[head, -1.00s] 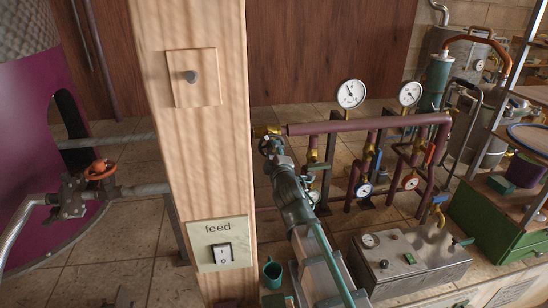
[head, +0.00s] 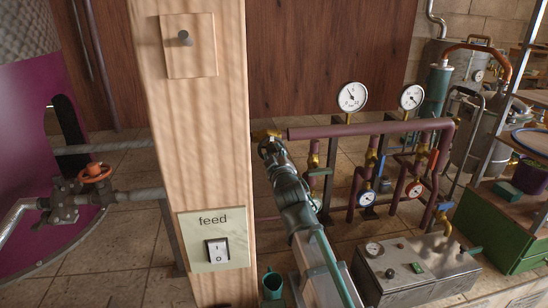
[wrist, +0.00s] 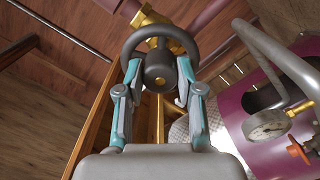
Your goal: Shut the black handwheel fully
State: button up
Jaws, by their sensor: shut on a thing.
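The black handwheel (wrist: 158,54) is at the top centre of the wrist view, with a dark round rim, a thick hub and a brass valve behind it. My gripper (wrist: 159,72) is shut on the handwheel, with one teal-and-grey finger on each side of the hub, inside the rim's outline. In the head view my gripper (head: 271,150) is just right of the wooden post, at the left end of the purple pipe. There it hides most of the handwheel.
The wooden post (head: 200,110) stands close on the left with a feed switch (head: 217,250). An orange handwheel (head: 97,172) is left of it. Gauges (head: 352,97) and the purple pipe (head: 370,130) are to the right. A metal control box (head: 415,270) stands lower right.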

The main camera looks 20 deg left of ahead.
jog(key=o, duration=1.1)
jog(key=shift+o, duration=0.2)
jog(key=v, duration=1.2)
